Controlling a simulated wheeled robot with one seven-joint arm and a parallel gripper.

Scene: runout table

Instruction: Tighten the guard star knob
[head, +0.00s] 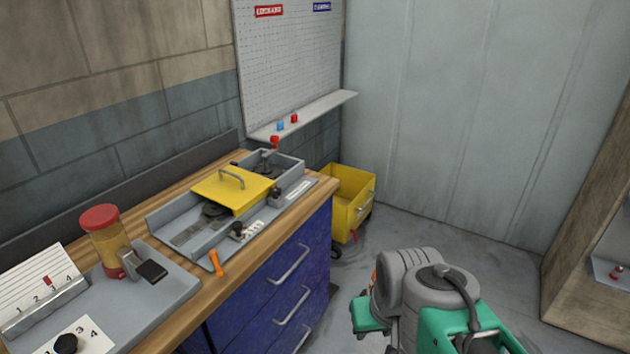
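A grey tray-like machine (165,218) sits on the wooden bench top, with a yellow guard plate (232,192) with a grey handle lying over its middle. A dark knob (237,231) is on the machine's front side, and another dark part (275,193) is at the guard's right. A round black knob (66,344) lies on a numbered white card at the lower left. I cannot tell which of these is the guard star knob, or how tight any is. My grey and green arm is at the lower right, away from the bench; my gripper is not visible.
An orange-handled tool (215,263) lies at the bench's front edge. A yellow bin (350,205) stands beyond the blue drawers (265,295). Floor is open between bench and my arm.

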